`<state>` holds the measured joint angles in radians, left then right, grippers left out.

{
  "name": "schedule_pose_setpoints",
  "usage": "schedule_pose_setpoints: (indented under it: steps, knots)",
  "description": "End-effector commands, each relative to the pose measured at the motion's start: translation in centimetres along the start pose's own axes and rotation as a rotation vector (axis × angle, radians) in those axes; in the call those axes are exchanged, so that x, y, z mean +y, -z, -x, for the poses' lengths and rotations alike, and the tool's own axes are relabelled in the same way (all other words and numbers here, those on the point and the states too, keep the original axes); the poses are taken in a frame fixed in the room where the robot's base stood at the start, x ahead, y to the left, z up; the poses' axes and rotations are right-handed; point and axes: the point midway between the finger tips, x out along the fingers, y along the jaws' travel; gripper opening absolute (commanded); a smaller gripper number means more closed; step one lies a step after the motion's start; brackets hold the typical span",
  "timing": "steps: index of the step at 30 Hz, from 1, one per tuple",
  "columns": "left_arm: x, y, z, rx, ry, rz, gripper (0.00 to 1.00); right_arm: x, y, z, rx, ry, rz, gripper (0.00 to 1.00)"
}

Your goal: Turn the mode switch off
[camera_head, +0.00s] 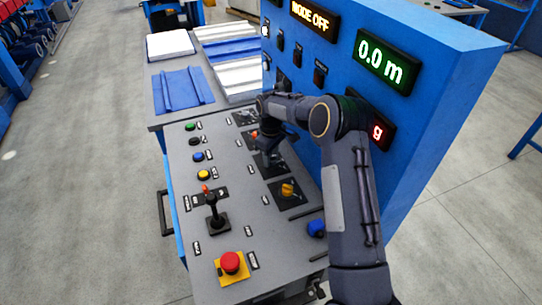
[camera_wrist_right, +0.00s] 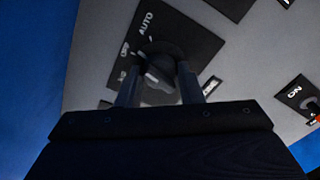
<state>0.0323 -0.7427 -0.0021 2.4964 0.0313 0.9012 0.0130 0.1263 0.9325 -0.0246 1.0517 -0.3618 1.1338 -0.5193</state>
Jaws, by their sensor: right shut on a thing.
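The mode switch (camera_wrist_right: 160,62) is a dark round knob with a white mark, on a black plate labelled AUTO, OFF and a third, partly hidden word. I cannot tell exactly which label the mark points at. My right gripper (camera_wrist_right: 159,88) has one finger on each side of the knob and is shut on it. In the head view my right gripper (camera_head: 267,158) reaches down to the console and hides most of the switch. The upper display (camera_head: 313,18) reads MODE OFF. My left gripper is not in view.
The grey console (camera_head: 180,165) carries several coloured buttons, a black joystick (camera_head: 216,213), a yellow knob (camera_head: 288,189) and a red emergency button (camera_head: 231,262). A blue upright panel (camera_head: 440,110) with displays stands close behind my right arm. White and blue sheets (camera_head: 183,88) lie beyond.

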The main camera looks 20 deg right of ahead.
Motion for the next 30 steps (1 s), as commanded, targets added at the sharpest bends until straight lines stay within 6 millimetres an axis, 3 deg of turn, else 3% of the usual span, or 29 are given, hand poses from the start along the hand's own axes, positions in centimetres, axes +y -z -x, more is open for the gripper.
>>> schedule_pose_setpoints:
  steps: [12,27,28,30]
  knots:
    - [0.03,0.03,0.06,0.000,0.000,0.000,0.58,0.04,0.07,0.13,0.002,-0.002,0.179,0.10]
    - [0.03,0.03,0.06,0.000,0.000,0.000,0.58,0.05,0.09,0.14,0.003,-0.003,0.199,0.10]
    - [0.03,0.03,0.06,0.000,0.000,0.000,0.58,0.05,0.09,0.14,0.003,-0.003,0.199,0.35]
    - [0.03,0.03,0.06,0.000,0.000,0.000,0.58,0.05,0.09,0.14,0.003,-0.003,0.199,0.44]
